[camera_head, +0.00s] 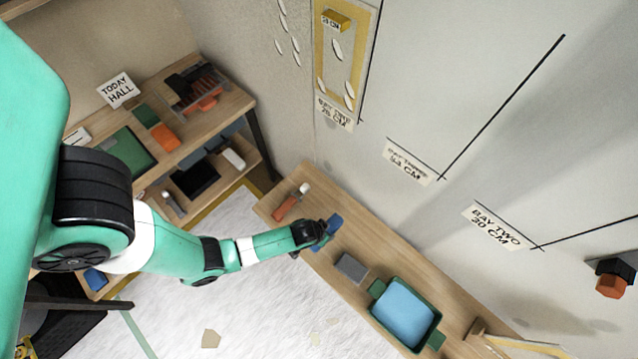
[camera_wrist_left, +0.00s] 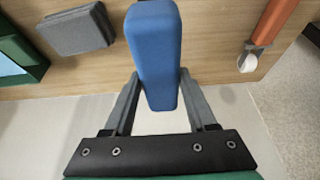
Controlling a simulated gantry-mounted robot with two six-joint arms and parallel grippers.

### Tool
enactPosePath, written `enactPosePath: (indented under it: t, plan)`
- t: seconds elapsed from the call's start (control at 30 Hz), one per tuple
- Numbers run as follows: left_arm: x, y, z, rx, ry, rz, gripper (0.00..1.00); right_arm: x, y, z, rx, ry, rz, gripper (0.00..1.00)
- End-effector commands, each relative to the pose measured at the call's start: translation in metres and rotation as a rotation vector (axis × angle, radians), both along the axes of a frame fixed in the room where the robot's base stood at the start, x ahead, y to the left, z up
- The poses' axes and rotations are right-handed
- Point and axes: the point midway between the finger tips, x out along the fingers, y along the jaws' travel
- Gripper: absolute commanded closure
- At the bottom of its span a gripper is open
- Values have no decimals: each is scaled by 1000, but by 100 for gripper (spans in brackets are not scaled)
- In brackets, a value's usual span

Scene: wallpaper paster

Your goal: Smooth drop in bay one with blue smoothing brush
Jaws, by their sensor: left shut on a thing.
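My left gripper (camera_head: 316,236) is shut on a blue block-shaped tool, the blue smoothing brush (camera_head: 334,222), above the wooden bench. In the left wrist view the blue brush (camera_wrist_left: 154,45) sits upright between the two grey fingers of the gripper (camera_wrist_left: 157,88). A yellow-bordered strip with white leaf shapes (camera_head: 326,60) is on the wall at the top, with a small yellow block near its upper end. A label (camera_head: 335,113) below it ends in "25 CM"; its bay name is hard to read. The brush is well away from the strip. My right gripper is not seen.
The bench (camera_head: 300,222) holds an orange-handled roller (camera_head: 290,204), a grey block (camera_head: 350,267) and a green tray with blue inside (camera_head: 405,312). A shelf (camera_head: 185,140) stands at the left.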

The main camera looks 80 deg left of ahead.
Motion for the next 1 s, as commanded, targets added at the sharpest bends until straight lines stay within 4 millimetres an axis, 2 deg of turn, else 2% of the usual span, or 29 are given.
enactPosePath:
  t: [0.03, 0.1, 0.2, 0.4, 0.53, 0.63, 0.9, 0.93, 1.0]
  plan:
    - [-2, 10, -26, 0, -1, 9, 100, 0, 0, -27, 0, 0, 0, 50]
    - [-3, 21, -37, 0, -2, 6, 100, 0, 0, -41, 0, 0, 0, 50]
    - [-5, 31, -46, 0, -2, 3, 100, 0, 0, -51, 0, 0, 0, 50]
    - [-6, 36, -46, 0, 0, -3, 100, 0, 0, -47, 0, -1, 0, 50]
    - [-8, 48, -63, 0, 1, 2, 100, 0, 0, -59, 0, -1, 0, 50]
    - [-8, 46, -80, 0, 2, -3, 100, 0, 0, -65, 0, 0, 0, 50]
    - [-8, 46, -85, -1, 2, -3, 100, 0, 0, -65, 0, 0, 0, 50]
    - [-9, 45, -85, -1, 4, -3, 38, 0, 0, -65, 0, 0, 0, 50]
    - [-9, 45, -85, -1, 4, -3, 25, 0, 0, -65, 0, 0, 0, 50]
